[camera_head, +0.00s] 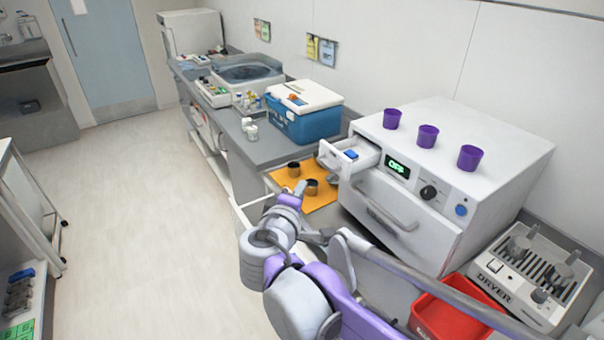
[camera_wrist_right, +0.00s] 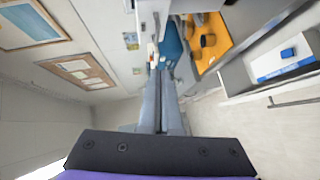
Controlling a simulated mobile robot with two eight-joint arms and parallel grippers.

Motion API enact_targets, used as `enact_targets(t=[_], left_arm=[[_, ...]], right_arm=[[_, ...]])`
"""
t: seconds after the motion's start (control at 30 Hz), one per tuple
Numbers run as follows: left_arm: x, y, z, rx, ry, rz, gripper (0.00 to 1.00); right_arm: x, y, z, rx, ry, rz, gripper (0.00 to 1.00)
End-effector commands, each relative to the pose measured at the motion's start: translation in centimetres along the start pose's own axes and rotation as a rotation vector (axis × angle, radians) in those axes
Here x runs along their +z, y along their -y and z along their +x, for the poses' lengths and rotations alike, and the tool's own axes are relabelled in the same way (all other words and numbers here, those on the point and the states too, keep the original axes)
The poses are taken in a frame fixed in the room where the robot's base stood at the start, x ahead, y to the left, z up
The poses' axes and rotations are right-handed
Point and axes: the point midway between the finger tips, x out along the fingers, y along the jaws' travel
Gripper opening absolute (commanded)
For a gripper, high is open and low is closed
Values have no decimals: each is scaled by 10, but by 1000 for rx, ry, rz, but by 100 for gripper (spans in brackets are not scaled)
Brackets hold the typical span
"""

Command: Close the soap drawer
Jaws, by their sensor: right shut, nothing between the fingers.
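The soap drawer (camera_head: 330,158) is a small white drawer at the upper left of the white machine's (camera_head: 520,150) front. It stands pulled out, with a blue piece inside. In the right wrist view a white drawer-like part (camera_wrist_right: 151,18) at the top edge seems to be it, cut off. My right gripper (camera_head: 298,187) is in front of and lower left of the soap drawer, apart from it, its fingertips partly hidden by my wrist. In the right wrist view its fingers (camera_wrist_right: 160,80) are together and empty. My left gripper is out of view.
An orange mat (camera_head: 320,203) with dark cups lies on the counter below the soap drawer. Purple cups (camera_head: 428,136) stand on the machine. A blue cooler (camera_head: 305,122) is farther back. A lower drawer (camera_wrist_right: 255,72) is open under the counter. Open floor lies left.

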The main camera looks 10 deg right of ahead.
Motion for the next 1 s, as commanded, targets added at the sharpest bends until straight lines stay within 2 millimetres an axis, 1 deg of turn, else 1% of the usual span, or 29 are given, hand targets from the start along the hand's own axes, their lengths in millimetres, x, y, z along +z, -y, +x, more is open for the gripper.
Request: enact_targets(t=[0.03, 0.13, 0.27, 0.37, 0.6, 0.73, 0.83, 1.0], left_arm=[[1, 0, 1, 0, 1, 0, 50], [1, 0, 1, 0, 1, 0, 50], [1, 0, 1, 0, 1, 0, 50], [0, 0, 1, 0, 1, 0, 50], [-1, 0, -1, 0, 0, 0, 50], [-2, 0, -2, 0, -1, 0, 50], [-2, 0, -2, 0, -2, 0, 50], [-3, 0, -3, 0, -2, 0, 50]], right_arm=[[-3, 3, -7, 29, -27, -14, 0], [-6, 4, -14, 67, -55, -28, 0], [-8, 2, -6, 77, -60, -32, 0], [-8, 1, 9, 77, -57, -32, 0], [-11, -3, 61, 76, -56, -31, 0], [-12, -5, 87, 76, -56, -31, 0], [0, -7, 99, 76, -55, -31, 0], [11, -7, 111, 75, -58, -31, 0]])
